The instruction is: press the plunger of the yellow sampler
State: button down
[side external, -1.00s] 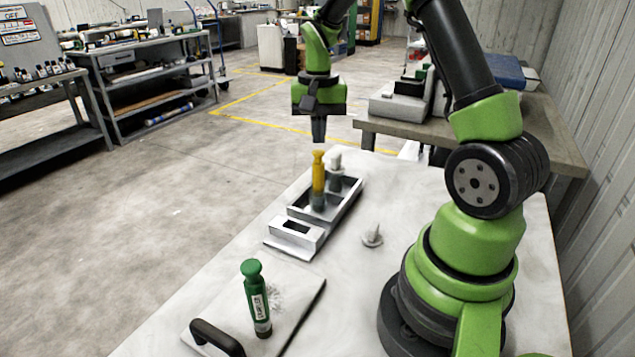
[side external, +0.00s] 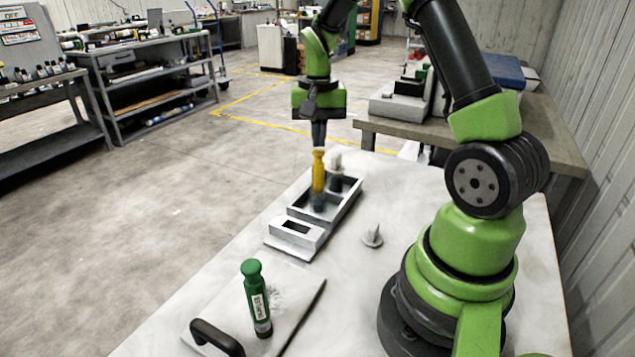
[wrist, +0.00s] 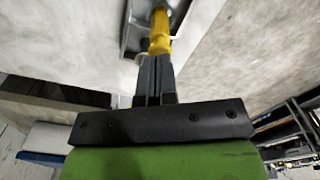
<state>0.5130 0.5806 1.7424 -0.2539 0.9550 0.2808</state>
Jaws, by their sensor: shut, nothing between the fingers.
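The yellow sampler (side external: 318,178) stands upright in a compartment of the grey tray (side external: 351,199), its knobbed yellow top uppermost and its lower body dark. My gripper (side external: 318,143) is shut and empty, pointing down right over the sampler's top. In the side view the fingertips meet or nearly meet the top; I cannot tell if they touch. In the wrist view the shut fingers (wrist: 154,70) partly cover the near end of the yellow sampler (wrist: 160,35).
A pale grey-topped piece (side external: 336,163) stands in the tray behind the sampler. A green sampler (side external: 256,298) stands on a white board with a black handle (side external: 217,338) at the front. A small pale cone-shaped piece (side external: 372,235) sits on the table, with clear surface around it.

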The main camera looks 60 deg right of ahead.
jog(key=shift+f, duration=0.55)
jog(key=shift+f, duration=0.75)
dwell(0.4)
jog(key=shift+r, duration=3.6)
